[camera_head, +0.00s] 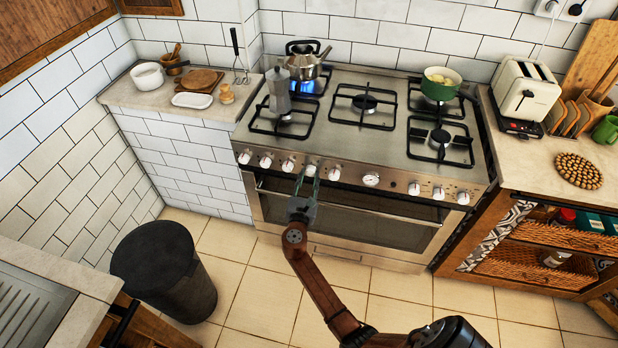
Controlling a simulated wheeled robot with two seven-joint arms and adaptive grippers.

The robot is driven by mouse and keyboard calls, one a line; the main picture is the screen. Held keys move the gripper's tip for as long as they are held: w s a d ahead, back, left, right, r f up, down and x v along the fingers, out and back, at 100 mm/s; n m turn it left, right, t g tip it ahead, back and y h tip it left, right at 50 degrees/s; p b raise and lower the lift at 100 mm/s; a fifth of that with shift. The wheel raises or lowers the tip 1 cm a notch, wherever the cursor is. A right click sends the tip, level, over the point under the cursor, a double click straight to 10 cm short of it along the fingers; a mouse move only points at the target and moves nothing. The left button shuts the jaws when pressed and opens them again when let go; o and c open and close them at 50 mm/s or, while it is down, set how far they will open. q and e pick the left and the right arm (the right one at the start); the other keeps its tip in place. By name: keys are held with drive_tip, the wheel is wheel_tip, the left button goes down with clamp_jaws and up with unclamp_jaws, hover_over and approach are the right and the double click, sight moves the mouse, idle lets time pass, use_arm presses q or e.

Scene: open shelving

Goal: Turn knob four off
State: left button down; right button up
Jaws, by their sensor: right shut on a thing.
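The stove (395,145) stands against the tiled wall, with a row of white knobs along its front panel. Knob four (310,170), counted from the left, is at the tips of my right gripper (308,178). My right arm reaches up from the bottom of the view, and its fingers are closed on this knob, partly hiding it. The knob's exact turn angle is too small to read. A blue flame (309,87) burns at the back left burner under a metal kettle (305,62). My left gripper is not in view.
A moka pot (279,92) stands on the front left burner and a green pot (440,84) at the back right. The oven handle (345,207) runs below the knobs. A dark bin (165,262) stands at left. The tiled floor before the oven is clear apart from my arm.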

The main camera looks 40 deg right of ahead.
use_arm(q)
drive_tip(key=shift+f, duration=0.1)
use_arm(e)
drive_tip(key=shift+m, duration=0.3)
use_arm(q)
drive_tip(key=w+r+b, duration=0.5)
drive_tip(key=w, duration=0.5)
use_arm(e)
drive_tip(key=m, duration=0.7)
drive_tip(key=shift+w+a+f, duration=0.1)
drive_tip(key=shift+f, duration=0.2)
drive_tip(key=m+b, duration=0.3)
drive_tip(key=m, duration=0.3)
drive_tip(key=shift+r+h+b, duration=0.15)
drive_tip(key=shift+h+b, duration=0.2)
drive_tip(key=shift+h, duration=0.05)
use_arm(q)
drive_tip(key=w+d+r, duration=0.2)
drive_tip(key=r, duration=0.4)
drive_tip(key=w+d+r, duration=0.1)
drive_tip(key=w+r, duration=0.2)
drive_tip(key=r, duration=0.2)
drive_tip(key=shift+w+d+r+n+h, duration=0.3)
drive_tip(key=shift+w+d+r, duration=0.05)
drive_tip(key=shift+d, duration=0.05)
use_arm(e)
drive_tip(key=shift+r+m, duration=0.15)
drive_tip(key=shift+m, duration=0.45)
drive_tip(key=o, duration=1.2)
drive_tip(key=shift+c, duration=0.2)
